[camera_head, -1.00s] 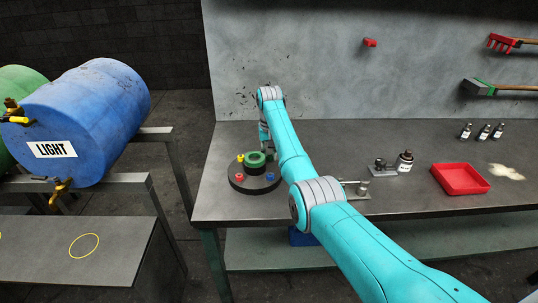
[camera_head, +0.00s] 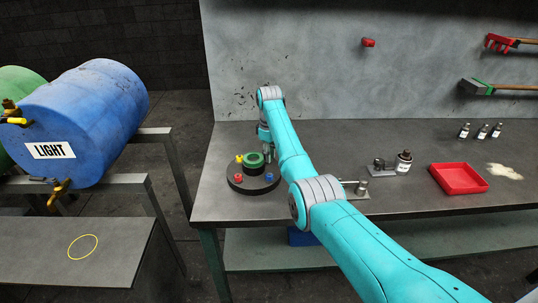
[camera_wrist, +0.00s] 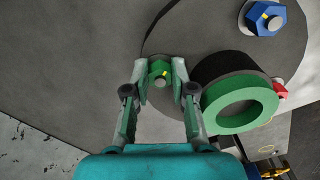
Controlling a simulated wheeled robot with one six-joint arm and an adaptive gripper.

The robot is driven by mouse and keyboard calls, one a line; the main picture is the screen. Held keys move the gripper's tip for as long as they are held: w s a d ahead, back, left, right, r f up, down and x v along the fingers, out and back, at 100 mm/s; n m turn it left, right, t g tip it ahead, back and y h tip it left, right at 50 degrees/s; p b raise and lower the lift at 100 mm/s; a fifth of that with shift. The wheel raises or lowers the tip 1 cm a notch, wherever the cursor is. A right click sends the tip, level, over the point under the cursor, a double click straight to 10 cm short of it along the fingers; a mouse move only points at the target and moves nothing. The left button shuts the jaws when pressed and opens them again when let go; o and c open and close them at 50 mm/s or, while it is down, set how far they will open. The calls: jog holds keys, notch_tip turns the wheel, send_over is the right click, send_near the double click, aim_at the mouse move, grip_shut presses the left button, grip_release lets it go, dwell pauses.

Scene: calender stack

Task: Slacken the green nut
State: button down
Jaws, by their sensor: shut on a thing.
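The green nut (camera_wrist: 160,72), with a small yellow mark, sits on a grey post on the round dark disc (camera_wrist: 95,60) in the wrist view. My gripper (camera_wrist: 160,70) is shut on it, with one fingertip against each side. In the head view my gripper (camera_head: 266,150) is at the far side of the disc (camera_head: 240,185), and the green nut is not clear there. A thick ring with a green top (camera_wrist: 243,108) stands on the disc close beside my right finger; it also shows in the head view (camera_head: 254,160).
A blue nut (camera_wrist: 265,17) and a partly hidden red nut (camera_wrist: 280,88) are also on the disc. A yellow nut (camera_head: 239,158) shows in the head view.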

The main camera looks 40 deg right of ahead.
jog(key=n, duration=0.4)
jog(key=shift+n, duration=0.3)
jog(key=n, duration=0.3)
jog(key=shift+w+d+n, duration=0.1)
jog(key=shift+w+n, duration=0.05)
jog(key=shift+n, duration=0.25)
jog(key=n, duration=0.4)
jog(key=shift+w, duration=0.1)
jog(key=shift+n, duration=2.1)
jog(key=c, duration=1)
grip_release()
jog(key=shift+f, duration=0.1)
jog(key=shift+o, duration=0.2)
jog(key=shift+w, duration=0.1)
